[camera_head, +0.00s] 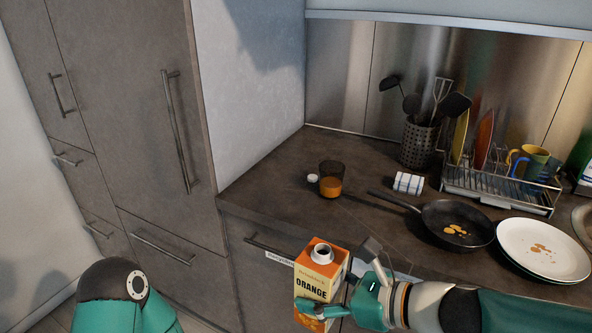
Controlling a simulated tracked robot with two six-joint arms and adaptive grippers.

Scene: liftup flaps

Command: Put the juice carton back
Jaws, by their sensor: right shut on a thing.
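The juice carton (312,284) is orange and white with "ORANGE" on its front. It is upright near the bottom of the head view, in front of the counter edge, and its spout at the top looks open. My right gripper (325,308) is shut on the carton from the right side. A small white cap (312,178) lies on the counter beside a glass of orange juice (331,180). Of my left arm only a teal link shows at the bottom left; its gripper is out of view.
Tall grey cabinet doors (130,110) with metal handles stand shut at the left.

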